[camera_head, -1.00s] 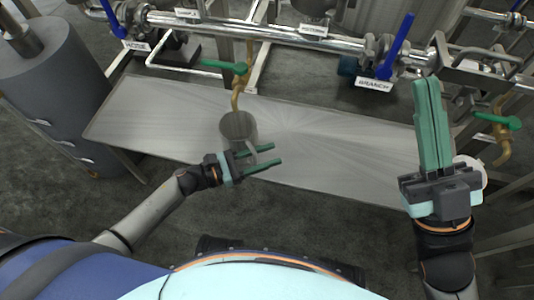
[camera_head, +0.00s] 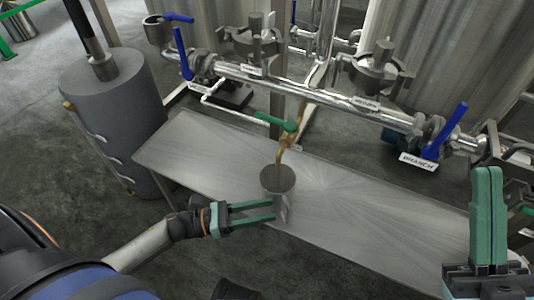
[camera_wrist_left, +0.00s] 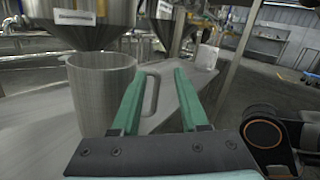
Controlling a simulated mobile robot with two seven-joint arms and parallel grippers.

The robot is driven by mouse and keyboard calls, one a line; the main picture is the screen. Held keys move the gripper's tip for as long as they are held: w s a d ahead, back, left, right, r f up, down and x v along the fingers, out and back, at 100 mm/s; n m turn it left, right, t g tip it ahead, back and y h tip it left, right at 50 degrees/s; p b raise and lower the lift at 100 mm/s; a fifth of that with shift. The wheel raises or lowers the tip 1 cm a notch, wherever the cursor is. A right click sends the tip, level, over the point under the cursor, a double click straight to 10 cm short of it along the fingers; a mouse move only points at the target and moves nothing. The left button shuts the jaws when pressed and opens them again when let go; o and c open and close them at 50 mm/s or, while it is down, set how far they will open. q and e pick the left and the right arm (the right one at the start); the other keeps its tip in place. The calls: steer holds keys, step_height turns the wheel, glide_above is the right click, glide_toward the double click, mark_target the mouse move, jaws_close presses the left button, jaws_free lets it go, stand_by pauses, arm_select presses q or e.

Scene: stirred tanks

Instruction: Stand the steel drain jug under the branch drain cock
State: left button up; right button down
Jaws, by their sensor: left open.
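The steel drain jug (camera_head: 278,192) stands upright on the metal platform, close below a brass cock with a green lever (camera_head: 289,128). I cannot tell whether its mouth is exactly under the spout. My left gripper (camera_head: 273,210) is open at the jug's handle side. In the left wrist view the jug (camera_wrist_left: 100,92) is left of the fingers, and its handle (camera_wrist_left: 152,95) shows between the open fingers (camera_wrist_left: 157,78), with gaps on both sides. My right gripper (camera_head: 488,172) is raised at the right edge, fingers together and nothing seen in them.
A BRANCH label (camera_head: 418,162) hangs by a blue valve lever (camera_head: 446,131) on the steel pipe run. The platform (camera_head: 375,225) is bare right of the jug. A grey cylinder (camera_head: 113,115) stands at left. A white container (camera_wrist_left: 207,57) shows beyond the fingers in the wrist view.

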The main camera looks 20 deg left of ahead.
arm_select(q)
steer(key=s+d+r+n+t, duration=0.2)
steer(key=r+n+t, duration=0.3)
steer(key=r+n, duration=1.1)
steer(key=s+d+r+n+t, duration=0.1)
steer(key=s+r+n+t, duration=0.2)
steer(key=r+n, duration=1.4)
steer(key=r+t, duration=0.1)
steer(key=t, duration=0.2)
steer(key=shift+s+d+r+y, duration=0.2)
steer(key=shift+d+r+y, duration=0.15)
steer(key=shift+d+y, duration=0.05)
